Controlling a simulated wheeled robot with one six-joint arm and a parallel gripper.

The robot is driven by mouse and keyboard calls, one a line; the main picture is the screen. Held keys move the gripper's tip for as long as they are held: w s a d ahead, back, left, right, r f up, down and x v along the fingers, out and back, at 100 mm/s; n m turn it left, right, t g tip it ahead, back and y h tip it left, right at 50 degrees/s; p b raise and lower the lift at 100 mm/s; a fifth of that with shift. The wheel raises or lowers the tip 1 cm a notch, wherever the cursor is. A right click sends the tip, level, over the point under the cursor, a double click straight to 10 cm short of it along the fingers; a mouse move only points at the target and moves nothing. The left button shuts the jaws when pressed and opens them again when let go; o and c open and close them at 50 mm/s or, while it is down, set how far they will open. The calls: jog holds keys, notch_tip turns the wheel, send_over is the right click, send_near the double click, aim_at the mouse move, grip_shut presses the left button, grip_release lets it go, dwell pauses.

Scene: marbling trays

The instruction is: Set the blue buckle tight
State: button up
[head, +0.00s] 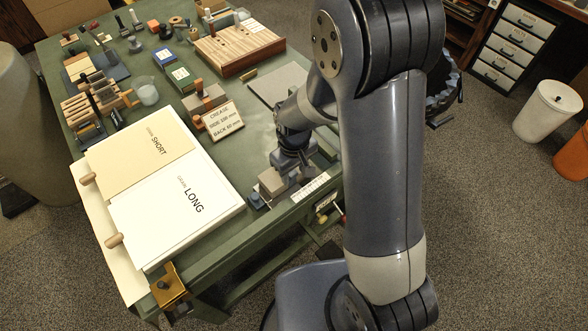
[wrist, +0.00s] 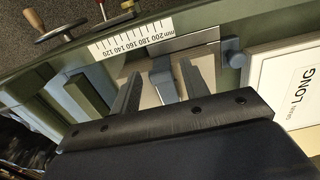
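My gripper (wrist: 160,70) is low over the table's near edge, with its two dark fingers spread apart in the wrist view. A grey-blue upright piece (wrist: 164,82) stands between the fingers, with a gap at its left side; I cannot tell whether it is the buckle. A small blue block (wrist: 233,52) sits at the end of a grey metal strip, right of the fingers; it also shows in the head view (head: 255,200). In the head view my gripper (head: 292,180) is partly hidden by my arm. No clearly recognisable blue buckle shows.
A white millimetre scale (wrist: 132,38) runs along the edge beside the strip. White LONG (head: 205,222) and tan SHORT (head: 135,160) boards lie left of my gripper. A handwheel (wrist: 70,28) and a red-handled part (wrist: 101,8) project beyond the edge. Tools crowd the far table.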

jog(key=c, duration=0.9)
jog(key=f+b, duration=0.1)
jog(key=b, duration=0.2)
jog(key=shift+s+f+t+y, duration=0.1)
jog(key=shift+s+t+y, duration=0.05)
jog(key=shift+t+y, duration=0.2)
jog(key=shift+s+d+f+t+b, duration=0.15)
jog(key=shift+t+b, duration=0.2)
jog(key=shift+b, duration=0.55)
jog(key=shift+y, duration=0.25)
jog(key=o, duration=1)
jog(key=shift+r, duration=0.2)
